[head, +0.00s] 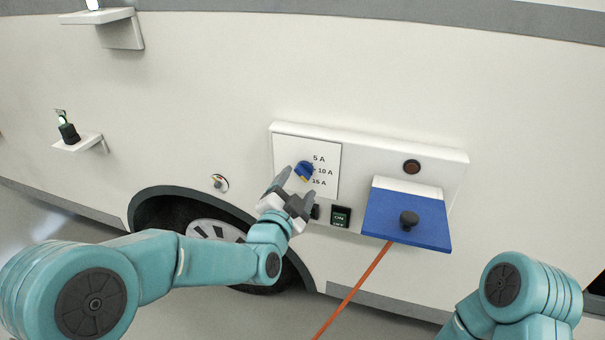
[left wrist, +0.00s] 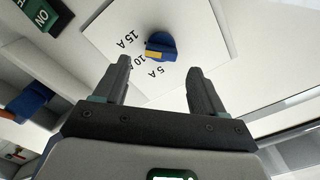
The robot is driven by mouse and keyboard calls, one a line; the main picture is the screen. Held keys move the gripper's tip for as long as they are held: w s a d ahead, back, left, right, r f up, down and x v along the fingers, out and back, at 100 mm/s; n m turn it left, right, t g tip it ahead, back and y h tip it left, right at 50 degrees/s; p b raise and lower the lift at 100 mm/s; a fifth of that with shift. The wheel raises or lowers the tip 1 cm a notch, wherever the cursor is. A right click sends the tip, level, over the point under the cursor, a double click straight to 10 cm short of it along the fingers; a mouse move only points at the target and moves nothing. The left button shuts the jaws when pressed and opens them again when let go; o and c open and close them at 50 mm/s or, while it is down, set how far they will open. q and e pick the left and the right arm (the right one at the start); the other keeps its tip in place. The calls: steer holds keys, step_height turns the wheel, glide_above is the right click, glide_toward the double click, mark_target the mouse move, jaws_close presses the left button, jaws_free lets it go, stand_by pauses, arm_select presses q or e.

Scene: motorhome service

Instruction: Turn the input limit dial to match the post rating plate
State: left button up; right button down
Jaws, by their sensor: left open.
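The input limit dial (head: 304,169) is a blue knob with a yellow mark on a white plate (head: 284,150) labelled 5 A, 10 A and 15 A. In the left wrist view the dial (left wrist: 161,45) has its yellow mark on the side toward the 10 A label; the exact setting is hard to tell. My left gripper (head: 297,184) is open just in front of the dial, partly covering the plate. In the left wrist view its fingers (left wrist: 160,66) are spread and empty, with the dial beyond the gap. The right gripper is out of view. I cannot make out a post rating plate.
The dial's white panel (head: 370,138) also carries a green ON switch (head: 340,216), a dark round lamp (head: 412,166) and a blue flap (head: 380,222) with a black knob. An orange cable (head: 357,285) hangs below. Shelves (head: 92,147) project at left, above the wheel arch.

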mark_target(301, 173)
arm_select(q)
steer(key=x, duration=0.3)
steer(key=shift+w, duration=0.35)
steer(key=c, duration=1.1)
steer(key=shift+o, duration=0.2)
steer(key=shift+f+n+b, duration=0.15)
steer(key=shift+n+b, duration=0.25)
steer(key=shift+b, duration=0.15)
steer(key=n+b, duration=0.5)
steer(key=b, duration=0.2)
steer(key=shift+a+r+n+b, duration=0.1)
steer(key=shift+n+b, duration=0.6)
steer(key=shift+n, duration=0.05)
steer(key=shift+a+r+n+b, duration=0.1)
steer(key=shift+r+n+b, duration=0.05)
steer(key=shift+n+b, duration=0.6)
